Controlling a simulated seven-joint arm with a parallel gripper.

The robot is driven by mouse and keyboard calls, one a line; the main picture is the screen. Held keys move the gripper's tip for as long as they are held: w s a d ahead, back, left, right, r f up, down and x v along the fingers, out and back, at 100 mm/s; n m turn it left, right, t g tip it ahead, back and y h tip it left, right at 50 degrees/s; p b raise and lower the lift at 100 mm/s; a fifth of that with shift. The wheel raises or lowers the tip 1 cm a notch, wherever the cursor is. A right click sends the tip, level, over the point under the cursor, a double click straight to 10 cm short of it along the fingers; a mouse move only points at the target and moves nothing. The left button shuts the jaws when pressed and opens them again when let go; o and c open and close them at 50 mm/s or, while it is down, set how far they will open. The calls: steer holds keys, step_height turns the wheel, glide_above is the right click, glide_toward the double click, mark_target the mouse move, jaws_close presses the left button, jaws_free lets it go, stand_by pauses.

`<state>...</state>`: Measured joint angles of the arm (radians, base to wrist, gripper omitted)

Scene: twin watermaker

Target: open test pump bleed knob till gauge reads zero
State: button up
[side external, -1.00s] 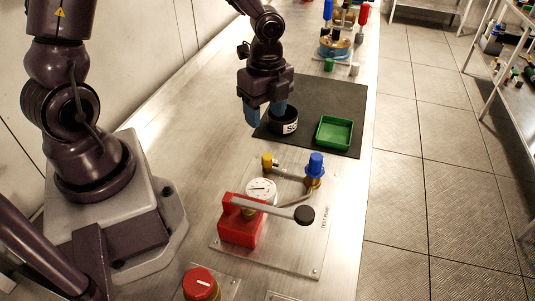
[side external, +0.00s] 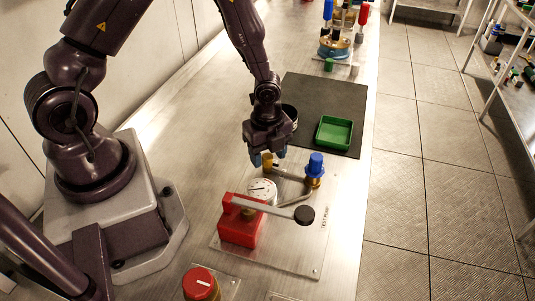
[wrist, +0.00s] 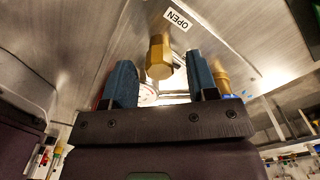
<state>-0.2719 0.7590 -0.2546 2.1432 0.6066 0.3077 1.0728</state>
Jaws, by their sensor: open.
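The gauge reading is too small to tell. A brass knob (side external: 267,160) sits at the plate's far edge; in the wrist view a brass hex knob (wrist: 159,57) shows between my fingers. A blue-capped brass fitting (side external: 316,165) stands to its right. My gripper (side external: 268,156) is open, with blue fingertips beside the brass knob. In the wrist view my gripper (wrist: 160,82) has the knob between its fingers, apparently not touching.
A green tray (side external: 334,132) and a black round container (side external: 290,113) are on the dark mat (side external: 325,95) behind. A red knob (side external: 201,284) stands at the front.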

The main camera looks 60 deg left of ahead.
steer(key=shift+f, duration=0.35)
steer(key=c, duration=0.9)
